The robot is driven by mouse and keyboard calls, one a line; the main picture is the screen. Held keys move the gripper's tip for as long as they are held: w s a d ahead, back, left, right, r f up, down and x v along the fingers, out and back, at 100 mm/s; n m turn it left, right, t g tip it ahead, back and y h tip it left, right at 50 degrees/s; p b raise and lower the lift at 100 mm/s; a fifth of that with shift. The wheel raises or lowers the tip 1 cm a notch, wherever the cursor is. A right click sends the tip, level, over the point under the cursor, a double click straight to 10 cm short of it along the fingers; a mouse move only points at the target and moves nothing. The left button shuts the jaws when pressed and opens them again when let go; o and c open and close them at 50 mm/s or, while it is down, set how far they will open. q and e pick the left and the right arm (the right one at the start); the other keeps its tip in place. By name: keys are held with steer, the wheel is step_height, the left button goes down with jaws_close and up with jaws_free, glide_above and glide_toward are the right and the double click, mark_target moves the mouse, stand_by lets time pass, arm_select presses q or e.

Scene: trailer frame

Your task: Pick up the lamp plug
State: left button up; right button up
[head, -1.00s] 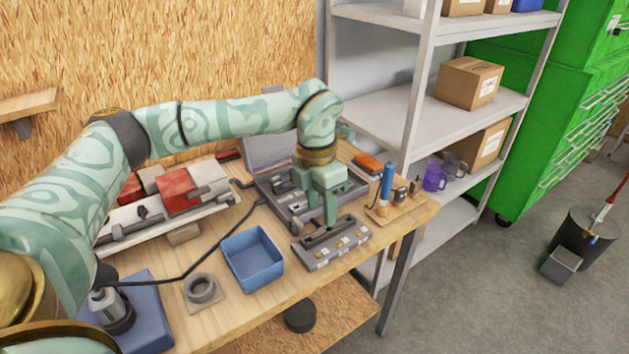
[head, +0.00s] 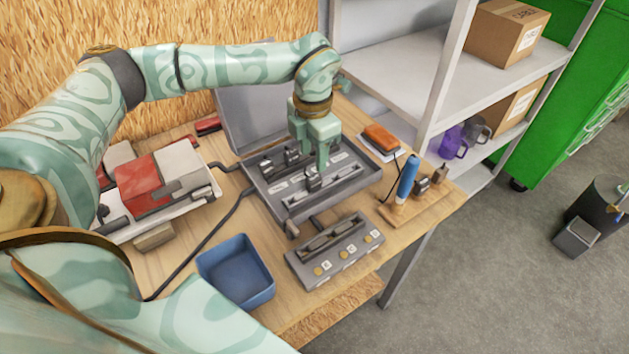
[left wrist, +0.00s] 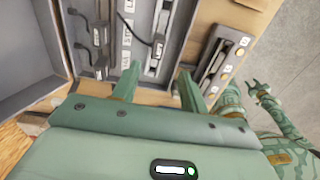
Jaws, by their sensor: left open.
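An open grey case (head: 262,205) holds several dark plugs beside white labels. I cannot read clearly which is the lamp plug. One plug (head: 313,181) sits just below my left gripper (head: 317,163); two others, a left one (head: 266,168) and a middle one (head: 291,156), sit farther back. In the left wrist view, the open left gripper (left wrist: 157,82) has nothing between its fingers, and dark plugs (left wrist: 100,68) lie in the case beyond the left finger. My right gripper (left wrist: 261,90) appears small at the right of that view; its jaws are unclear.
A grey socket strip (head: 336,250) with round yellow buttons lies in front of the case, beside a blue bin (head: 237,272). A dark cable (head: 212,232) crosses the left bench.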

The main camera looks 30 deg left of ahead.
mark_target(314, 177)
arm_select(q)
steer(key=f, duration=0.3)
steer(key=f+b, duration=0.1)
steer(key=f, duration=0.5)
steer(key=shift+w+a+f, duration=0.15)
steer(key=shift+w+f, duration=0.15)
steer(key=shift+w, duration=0.05)
steer(key=shift+r, duration=0.1)
steer(key=c, duration=0.8)
